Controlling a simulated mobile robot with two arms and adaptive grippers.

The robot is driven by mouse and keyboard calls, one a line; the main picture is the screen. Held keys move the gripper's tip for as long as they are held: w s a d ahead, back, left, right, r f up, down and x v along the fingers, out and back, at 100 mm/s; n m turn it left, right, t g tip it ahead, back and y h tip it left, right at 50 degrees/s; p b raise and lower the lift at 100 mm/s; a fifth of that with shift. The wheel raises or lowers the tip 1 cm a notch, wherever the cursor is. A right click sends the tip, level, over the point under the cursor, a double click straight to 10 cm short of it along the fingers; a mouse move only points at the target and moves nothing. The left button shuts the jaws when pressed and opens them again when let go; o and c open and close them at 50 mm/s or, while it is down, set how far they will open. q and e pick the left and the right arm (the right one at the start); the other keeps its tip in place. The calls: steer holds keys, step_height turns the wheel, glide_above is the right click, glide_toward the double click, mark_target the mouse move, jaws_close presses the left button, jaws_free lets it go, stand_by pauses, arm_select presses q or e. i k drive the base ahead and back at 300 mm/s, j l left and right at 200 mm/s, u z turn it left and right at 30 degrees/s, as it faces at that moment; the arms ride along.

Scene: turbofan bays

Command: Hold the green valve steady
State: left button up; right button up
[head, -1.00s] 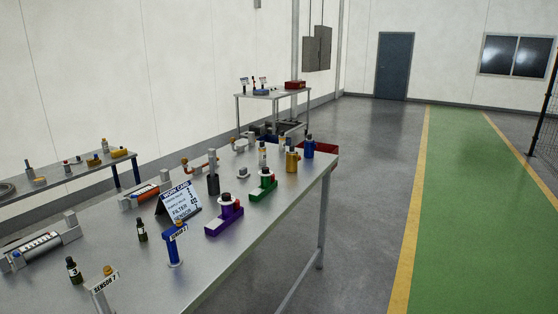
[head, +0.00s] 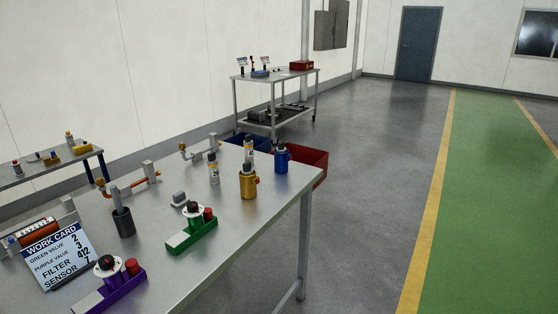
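The green valve (head: 193,237) stands on the metal table (head: 240,232) in the head view, right of the middle of the tabletop. It has a green base, a white disc with a dark knob on top, and a red cap beside it. The purple valve (head: 118,287) is nearer, at the bottom of the view, with a similar disc and red cap. Nothing touches the green valve. Neither of my grippers shows in this view.
A work card (head: 58,257) stands at left. A dark cylinder (head: 122,222), a gold canister (head: 248,184), a blue canister (head: 281,160) and a white bottle (head: 213,170) are on the table. A red bin (head: 308,165) sits behind its far end. The floor at right is clear.

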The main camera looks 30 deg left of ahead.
mark_target(208, 214)
steer(key=i+l+u, duration=0.1)
steer(key=i+u, duration=0.25)
steer(key=i, duration=0.15)
steer(key=i+l+u, duration=0.35)
steer(key=i, duration=0.15)
steer(key=j, duration=0.1)
